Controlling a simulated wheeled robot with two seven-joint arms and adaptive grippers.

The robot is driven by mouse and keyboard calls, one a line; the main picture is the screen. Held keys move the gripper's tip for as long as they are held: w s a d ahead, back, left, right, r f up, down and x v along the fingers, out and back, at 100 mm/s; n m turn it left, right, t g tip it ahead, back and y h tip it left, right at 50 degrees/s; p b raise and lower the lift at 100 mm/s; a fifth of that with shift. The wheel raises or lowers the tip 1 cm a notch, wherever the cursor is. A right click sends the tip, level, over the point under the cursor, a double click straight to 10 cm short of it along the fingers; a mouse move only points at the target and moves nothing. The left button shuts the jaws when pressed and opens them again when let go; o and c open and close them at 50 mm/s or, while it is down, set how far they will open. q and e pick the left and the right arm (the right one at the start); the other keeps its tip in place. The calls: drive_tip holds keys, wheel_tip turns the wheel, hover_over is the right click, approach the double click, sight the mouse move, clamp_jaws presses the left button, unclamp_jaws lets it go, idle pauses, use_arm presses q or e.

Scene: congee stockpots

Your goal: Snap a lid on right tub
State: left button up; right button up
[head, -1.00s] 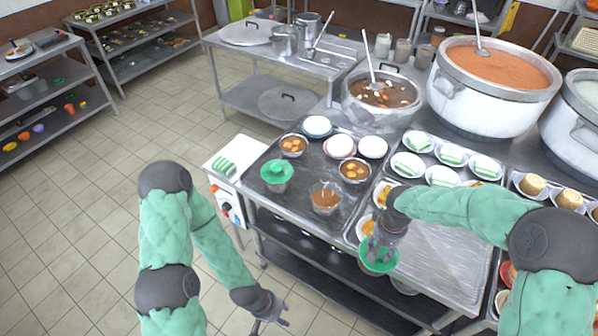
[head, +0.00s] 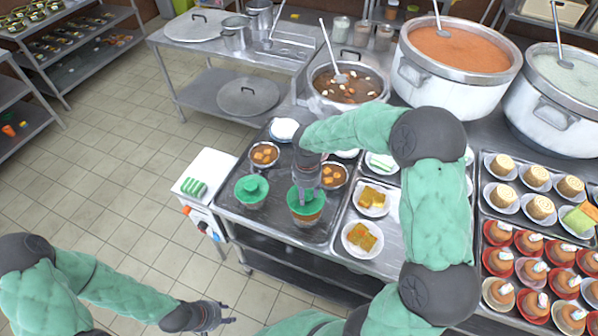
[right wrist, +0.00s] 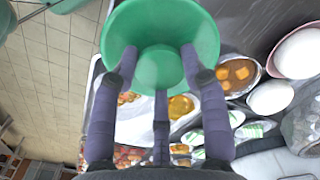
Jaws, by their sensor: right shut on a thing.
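The right tub (head: 305,220), clear with brown contents, stands on the dark tray. A green lid (head: 293,203) lies over its top; I cannot tell whether its rim is seated. My right gripper (head: 306,197) points down and is shut on this lid. In the right wrist view the lid (right wrist: 160,25) sits between the fingers of the right gripper (right wrist: 160,60), hiding the tub. The left tub (head: 251,203) wears a green lid (head: 252,188). My left gripper (head: 222,313) is open and empty, low over the floor at the bottom.
Bowls of orange cubes (head: 264,155) stand behind the tubs. Plates of yellow food (head: 362,238) are to the right. A white box with green strips (head: 195,187) stands left of the tray. A soup pot (head: 347,90) is behind. My right arm hides part of the counter.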

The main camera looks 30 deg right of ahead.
sight(307, 191)
drive_tip(key=shift+w+d+r+m, duration=0.25)
drive_tip(key=shift+w+d+m, duration=0.2)
drive_tip(key=shift+m, duration=0.25)
drive_tip(key=shift+f, duration=0.3)
drive_tip(key=shift+f+b, duration=1.3)
drive_tip(key=shift+f, duration=0.7)
use_arm(q)
drive_tip(key=f, duration=0.2)
drive_tip(key=w+f+b, duration=0.1)
drive_tip(key=shift+f, duration=0.4)
use_arm(e)
drive_tip(key=shift+f, duration=0.85)
use_arm(q)
drive_tip(key=shift+f+b, duration=0.35)
drive_tip(key=shift+b, duration=0.25)
drive_tip(key=shift+f+b, duration=0.5)
use_arm(e)
drive_tip(key=shift+f, duration=0.15)
